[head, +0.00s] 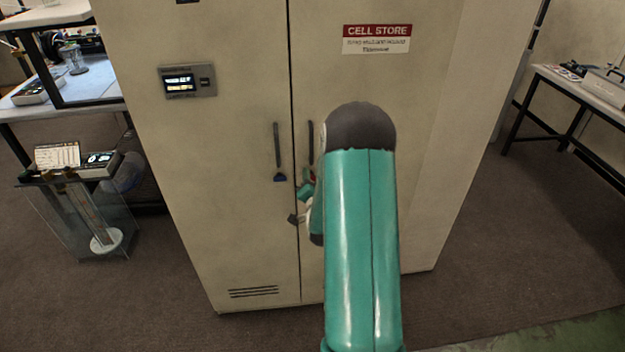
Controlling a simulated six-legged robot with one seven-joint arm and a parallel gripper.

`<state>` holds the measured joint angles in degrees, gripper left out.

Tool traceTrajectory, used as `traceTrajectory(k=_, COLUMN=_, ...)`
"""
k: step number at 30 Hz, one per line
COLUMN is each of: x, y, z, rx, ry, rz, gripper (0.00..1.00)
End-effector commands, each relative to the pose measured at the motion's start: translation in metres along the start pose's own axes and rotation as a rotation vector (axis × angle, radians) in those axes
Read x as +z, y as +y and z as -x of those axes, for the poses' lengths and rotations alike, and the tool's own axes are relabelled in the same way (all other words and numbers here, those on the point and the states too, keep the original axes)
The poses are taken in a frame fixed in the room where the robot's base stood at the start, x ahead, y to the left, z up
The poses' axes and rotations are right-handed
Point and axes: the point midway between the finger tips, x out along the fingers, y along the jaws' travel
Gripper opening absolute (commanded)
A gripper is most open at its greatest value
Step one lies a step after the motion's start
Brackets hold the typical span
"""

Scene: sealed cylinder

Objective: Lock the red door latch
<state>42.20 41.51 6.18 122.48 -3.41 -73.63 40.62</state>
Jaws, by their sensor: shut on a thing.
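The tall cream cabinet (225,200) has two doors that meet at a dark vertical seam. A dark upright handle (311,138) is on the right door, and a small bit of red, the red door latch (311,176), shows at its lower end. The latch is mostly hidden by my arm. My gripper (304,194) is at the seam by the latch, largely hidden behind my teal arm. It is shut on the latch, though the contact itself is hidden. Both doors look closed.
A dark handle with a blue end (279,160) is on the left door. A display panel (188,81) sits above it. A glass-sided stand (90,215) is left of the cabinet. A table (590,95) stands at the right. The floor in front is clear.

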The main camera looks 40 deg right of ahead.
Motion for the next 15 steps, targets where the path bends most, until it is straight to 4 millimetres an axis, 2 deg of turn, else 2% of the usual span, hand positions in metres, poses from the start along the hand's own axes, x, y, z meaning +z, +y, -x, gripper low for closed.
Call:
traceTrajectory(k=8, x=0.0005, y=-0.0008, z=0.0002, rx=0.0, ry=0.0, rz=0.078, gripper=0.14)
traceTrajectory(k=15, x=0.0009, y=-0.0019, z=0.0002, rx=-0.001, ry=-0.001, rz=0.242, gripper=0.14)
